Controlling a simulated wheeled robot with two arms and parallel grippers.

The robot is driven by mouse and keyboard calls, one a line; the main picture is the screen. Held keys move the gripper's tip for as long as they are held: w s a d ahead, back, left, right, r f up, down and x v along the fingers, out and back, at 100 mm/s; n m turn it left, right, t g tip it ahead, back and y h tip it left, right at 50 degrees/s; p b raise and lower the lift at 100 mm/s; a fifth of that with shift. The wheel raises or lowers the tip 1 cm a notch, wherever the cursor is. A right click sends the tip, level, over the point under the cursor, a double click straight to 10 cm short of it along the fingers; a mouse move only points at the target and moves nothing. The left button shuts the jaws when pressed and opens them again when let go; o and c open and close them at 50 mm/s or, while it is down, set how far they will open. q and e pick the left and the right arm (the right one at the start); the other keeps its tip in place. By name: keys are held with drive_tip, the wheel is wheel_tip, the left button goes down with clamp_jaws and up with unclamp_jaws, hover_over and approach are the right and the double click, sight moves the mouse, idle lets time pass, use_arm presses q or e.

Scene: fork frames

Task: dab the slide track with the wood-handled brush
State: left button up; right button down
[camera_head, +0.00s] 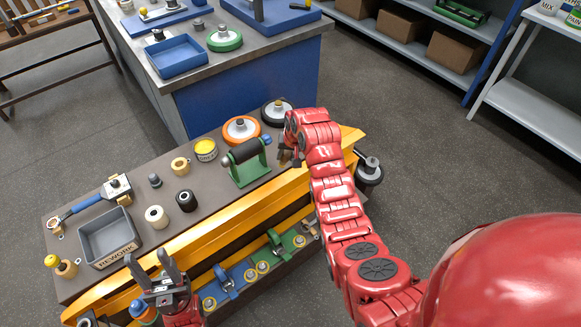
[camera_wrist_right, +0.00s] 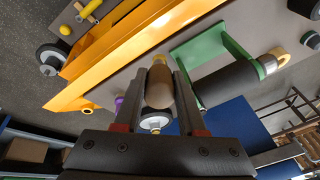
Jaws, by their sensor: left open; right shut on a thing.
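My right gripper (camera_head: 288,155) is above the bench's right part, just right of a green stand with a dark roller (camera_head: 250,160). In the right wrist view, its fingers (camera_wrist_right: 178,95) are shut on a brown, rounded handle (camera_wrist_right: 159,88) with a yellowish end, seemingly the wood-handled brush. Its bristles cannot be made out. My left gripper (camera_head: 154,270) is open and empty at the bench's front edge, right of the grey REWORK bin (camera_head: 108,241).
The bench (camera_head: 152,190) has a yellow front rail (camera_head: 220,225). An orange-rimmed wheel (camera_head: 241,130), a yellow-topped can (camera_head: 205,150) and several small cylinders stand on it. Blue and green fixtures (camera_head: 228,283) sit below the rail. A blue table stands behind.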

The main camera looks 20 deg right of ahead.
drive_tip(key=shift+h, duration=0.6)
drive_tip(key=shift+d+f+b, duration=0.1)
drive_tip(key=shift+f+b, duration=0.8)
drive_tip(key=shift+f, duration=1.1)
drive_tip(key=shift+w+d+f+h+b, duration=0.15)
drive_tip(key=shift+f+h+b, duration=0.15)
drive_tip(key=shift+f, duration=0.4)
drive_tip(key=shift+w, duration=0.1)
drive_tip(key=shift+w+d+f+b, duration=0.4)
drive_tip(key=shift+w+f+b, duration=0.25)
drive_tip(key=shift+b, duration=0.1)
drive_tip(key=shift+r, duration=0.1)
drive_tip(key=shift+f+b, duration=0.3)
drive_tip(key=shift+f, duration=0.45)
